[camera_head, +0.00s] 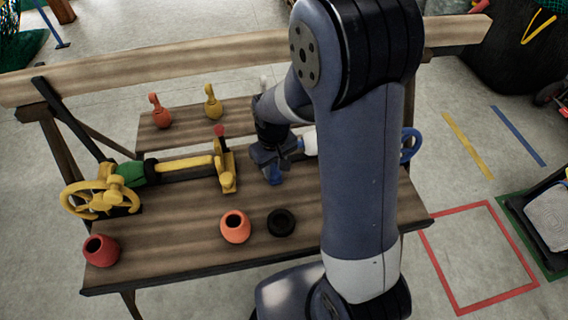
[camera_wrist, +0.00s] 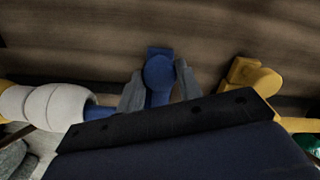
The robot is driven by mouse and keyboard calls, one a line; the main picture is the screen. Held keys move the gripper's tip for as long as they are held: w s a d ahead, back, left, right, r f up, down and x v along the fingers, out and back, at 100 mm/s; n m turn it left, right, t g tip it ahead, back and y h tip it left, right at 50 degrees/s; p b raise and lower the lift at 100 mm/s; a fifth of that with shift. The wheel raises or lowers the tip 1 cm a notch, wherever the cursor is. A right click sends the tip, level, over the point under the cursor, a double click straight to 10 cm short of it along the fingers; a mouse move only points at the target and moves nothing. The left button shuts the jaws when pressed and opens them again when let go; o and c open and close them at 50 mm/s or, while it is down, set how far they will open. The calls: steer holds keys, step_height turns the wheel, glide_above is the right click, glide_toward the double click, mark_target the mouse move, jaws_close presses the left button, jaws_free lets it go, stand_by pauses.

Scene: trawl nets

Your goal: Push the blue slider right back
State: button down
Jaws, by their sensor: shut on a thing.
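The blue slider (camera_wrist: 159,69) shows in the wrist view as a rounded blue knob on a blue block, between the two grey fingers of my gripper (camera_wrist: 157,88). My gripper is shut on it. In the head view my gripper (camera_head: 271,165) is over the bench between a yellow bracket and a white part, and a small bit of the blue slider (camera_head: 275,178) shows below the fingers. My arm hides much of the bench to the right. The slider's lower part and its track are hidden.
A yellow bracket (camera_head: 227,170) with a red-tipped lever stands close left of my gripper. A yellow handwheel (camera_head: 100,192) is at the left. A white part (camera_head: 309,143) and a blue wheel (camera_head: 410,145) are right. An orange pot (camera_head: 235,227) and black ring (camera_head: 281,222) stand in front.

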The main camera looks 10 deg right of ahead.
steer(key=shift+a, duration=0.15)
steer(key=c, duration=1)
jaws_free()
steer(key=shift+a, duration=0.1)
steer(key=shift+o, duration=0.2)
steer(key=shift+r, duration=0.1)
step_height(320, 180, up, 11)
steer(key=shift+f, duration=0.3)
step_height(320, 180, down, 10)
steer(key=shift+f, duration=0.2)
steer(key=shift+d+f, duration=0.15)
steer(key=shift+d, duration=0.55)
